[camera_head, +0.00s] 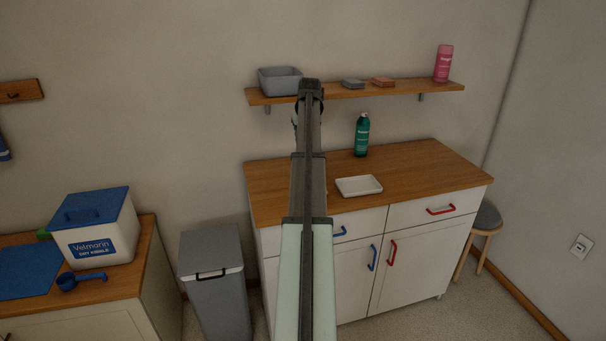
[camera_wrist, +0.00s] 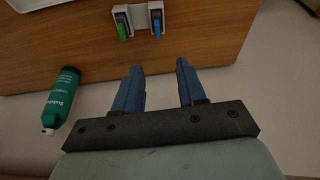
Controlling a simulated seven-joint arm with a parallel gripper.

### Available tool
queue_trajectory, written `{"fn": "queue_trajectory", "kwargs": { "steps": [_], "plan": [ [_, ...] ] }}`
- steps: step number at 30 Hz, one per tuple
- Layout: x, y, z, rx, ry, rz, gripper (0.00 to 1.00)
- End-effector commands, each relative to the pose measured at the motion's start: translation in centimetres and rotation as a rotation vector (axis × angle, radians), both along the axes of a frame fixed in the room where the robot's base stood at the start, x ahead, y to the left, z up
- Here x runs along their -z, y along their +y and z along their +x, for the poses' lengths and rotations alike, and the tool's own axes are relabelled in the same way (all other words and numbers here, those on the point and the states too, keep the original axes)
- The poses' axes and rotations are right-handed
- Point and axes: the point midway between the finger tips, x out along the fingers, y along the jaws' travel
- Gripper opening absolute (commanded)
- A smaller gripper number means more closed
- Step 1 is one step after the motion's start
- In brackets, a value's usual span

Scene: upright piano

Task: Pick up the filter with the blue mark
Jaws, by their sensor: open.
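In the wrist view a small light holder (camera_wrist: 139,15) stands on the wooden counter top, near the top edge of the picture. Two small dark pieces sit in it side by side, one with a green mark (camera_wrist: 122,29) on the left and one with a blue mark (camera_wrist: 157,25) on the right. My gripper (camera_wrist: 158,70) is open, with two blue fingers apart and nothing between them. The blue-marked piece lies beyond the fingertips, roughly in line with the gap. In the head view my arm hides the holder and my gripper.
A teal bottle (camera_wrist: 62,100) shows left of my fingers; it also stands on the counter (camera_head: 425,175) in the head view (camera_head: 362,135). A white tray (camera_head: 358,186) lies on the counter. A shelf (camera_head: 400,91) hangs above. A grey bin (camera_head: 213,285) stands left.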

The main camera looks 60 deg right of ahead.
Motion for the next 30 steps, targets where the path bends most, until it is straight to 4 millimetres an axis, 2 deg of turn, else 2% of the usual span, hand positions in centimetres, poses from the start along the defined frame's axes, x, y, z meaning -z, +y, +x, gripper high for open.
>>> {"fn": "queue_trajectory", "kwargs": {
  "steps": [2, 11, 24, 30],
  "plan": [
    [-0.3, -1.1, 0.2, 0.038, 0.009, 0.014, 0.40],
    [0.8, -0.8, -0.1, 0.115, 0.007, 0.042, 0.40],
    [7.2, -2.3, 1.2, 0.113, 0.006, 0.041, 0.40],
    [8.4, -2.5, 1.4, 0.112, 0.007, 0.041, 0.40]
  ]
}}
